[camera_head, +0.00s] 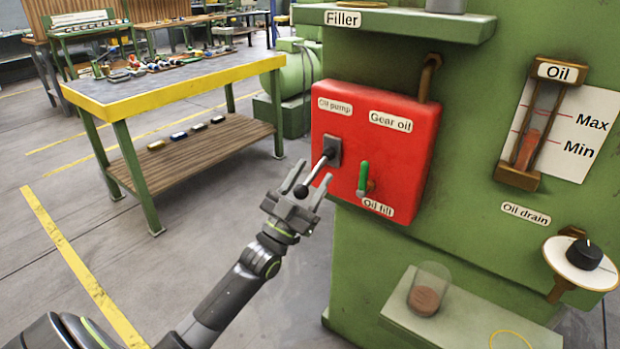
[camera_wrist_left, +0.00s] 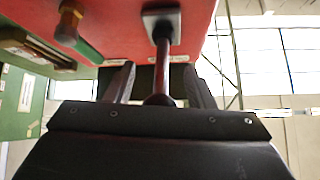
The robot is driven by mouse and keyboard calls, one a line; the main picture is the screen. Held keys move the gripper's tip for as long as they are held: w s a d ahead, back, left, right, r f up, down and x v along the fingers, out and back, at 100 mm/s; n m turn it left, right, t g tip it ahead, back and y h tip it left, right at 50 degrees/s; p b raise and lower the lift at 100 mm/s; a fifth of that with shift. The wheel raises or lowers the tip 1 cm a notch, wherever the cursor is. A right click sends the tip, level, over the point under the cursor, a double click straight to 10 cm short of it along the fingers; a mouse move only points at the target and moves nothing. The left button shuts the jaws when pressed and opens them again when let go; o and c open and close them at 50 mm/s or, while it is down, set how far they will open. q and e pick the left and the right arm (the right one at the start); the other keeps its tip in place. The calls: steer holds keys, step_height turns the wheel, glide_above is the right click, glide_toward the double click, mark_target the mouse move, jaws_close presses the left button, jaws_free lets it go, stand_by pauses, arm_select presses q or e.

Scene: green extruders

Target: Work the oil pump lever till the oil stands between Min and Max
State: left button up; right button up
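The oil pump lever (camera_head: 324,163) juts out from a dark plate on the red box (camera_head: 345,110) and ends in a dark ball knob. My left gripper (camera_head: 312,174) is open, with the lever and knob between its fingers. In the left wrist view the lever (camera_wrist_left: 162,72) runs between the fingers (camera_wrist_left: 160,84) with a gap on each side. The oil gauge (camera_head: 558,71) has Max and Min lines. Its reddish oil (camera_head: 526,150) tops out well below Max, close to the Min line; exactly where is hard to tell. My right gripper is not in view.
The green oil fill handle (camera_head: 363,178) is on the red box, right of the lever. A glass cup (camera_head: 429,289) with brown contents stands on a low ledge below the oil drain knob (camera_head: 583,254). A yellow-edged workbench (camera_head: 180,94) stands behind at left.

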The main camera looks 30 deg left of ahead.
arm_select(q)
steer(key=b+v, duration=0.1)
steer(key=v, duration=1.6)
steer(key=shift+b, duration=0.3)
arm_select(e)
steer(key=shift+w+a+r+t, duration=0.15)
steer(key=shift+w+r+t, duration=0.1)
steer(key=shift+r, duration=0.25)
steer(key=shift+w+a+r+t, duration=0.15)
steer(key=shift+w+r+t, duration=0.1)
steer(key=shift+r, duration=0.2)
arm_select(q)
steer(key=shift+s+f, duration=0.1)
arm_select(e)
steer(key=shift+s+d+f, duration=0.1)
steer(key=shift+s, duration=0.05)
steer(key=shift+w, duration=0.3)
